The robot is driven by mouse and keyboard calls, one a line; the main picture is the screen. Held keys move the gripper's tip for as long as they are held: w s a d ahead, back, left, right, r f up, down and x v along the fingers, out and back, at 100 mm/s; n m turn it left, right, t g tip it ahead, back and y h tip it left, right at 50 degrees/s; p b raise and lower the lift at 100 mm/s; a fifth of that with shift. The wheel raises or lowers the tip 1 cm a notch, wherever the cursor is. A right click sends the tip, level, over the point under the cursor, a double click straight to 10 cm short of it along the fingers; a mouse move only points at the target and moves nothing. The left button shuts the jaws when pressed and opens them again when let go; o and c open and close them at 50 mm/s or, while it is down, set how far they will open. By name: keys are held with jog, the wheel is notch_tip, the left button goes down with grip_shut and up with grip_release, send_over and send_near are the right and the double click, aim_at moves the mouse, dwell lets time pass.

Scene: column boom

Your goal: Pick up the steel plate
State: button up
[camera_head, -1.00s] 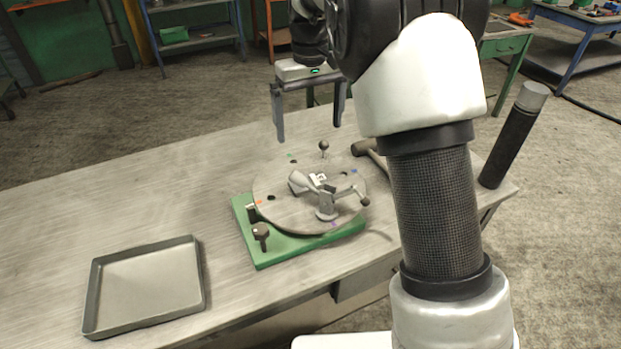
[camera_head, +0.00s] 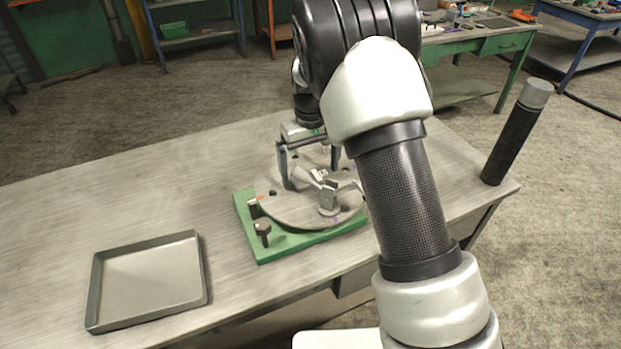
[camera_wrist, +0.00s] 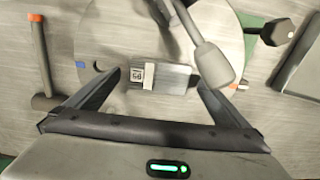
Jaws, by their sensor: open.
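The steel plate (camera_wrist: 175,77) is a small grey ribbed rectangle with a white printed label, on the round disc (camera_wrist: 110,35) in the wrist view. In the head view only its white label (camera_head: 320,174) shows clearly. My gripper (camera_head: 312,174) is lowered over the disc with its fingers apart. In the wrist view my open gripper (camera_wrist: 160,80) has one fingertip near each end of the plate, and nothing is held. A grey boom (camera_wrist: 212,65) reaches over the plate's right end, close to my right finger. Whether finger and boom touch, I cannot tell.
The disc sits on a green base (camera_head: 268,245) with a dark knob (camera_head: 263,230). A column (camera_head: 328,195) stands on the disc. A hammer (camera_wrist: 40,50) lies beside it. An empty tray (camera_head: 150,280) is at the table's front left.

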jog(key=shift+f, duration=0.5)
jog(key=c, duration=1.4)
jog(key=shift+r, duration=0.1)
jog(key=shift+c, duration=1.4)
